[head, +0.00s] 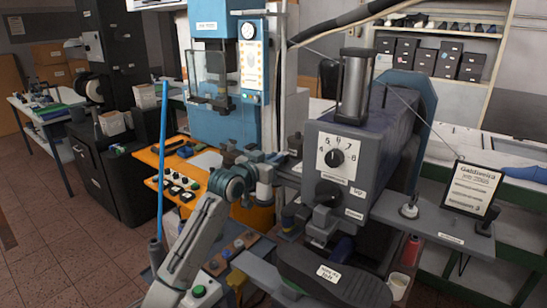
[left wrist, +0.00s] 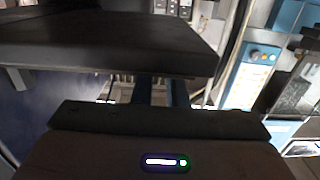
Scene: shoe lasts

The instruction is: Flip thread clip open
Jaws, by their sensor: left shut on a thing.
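A grey machine (head: 345,140) with a numbered dial stands right of centre in the head view. My left gripper (head: 292,158) reaches its left side from the lower left. It is shut on a small thing there, which looks to be the thread clip, though its shape and whether it is open cannot be made out. In the left wrist view, my gripper's fingers (left wrist: 160,92) run close together under a dark plate (left wrist: 110,45). The plate hides what is between the tips. My right gripper is not in view.
A black padded part (head: 335,280) with a label juts out at the machine's front. A grey side shelf (head: 440,225) holds a sign (head: 472,190). A blue machine (head: 222,95) and an orange control bench (head: 165,165) stand behind my left arm. Brown floor is free at left.

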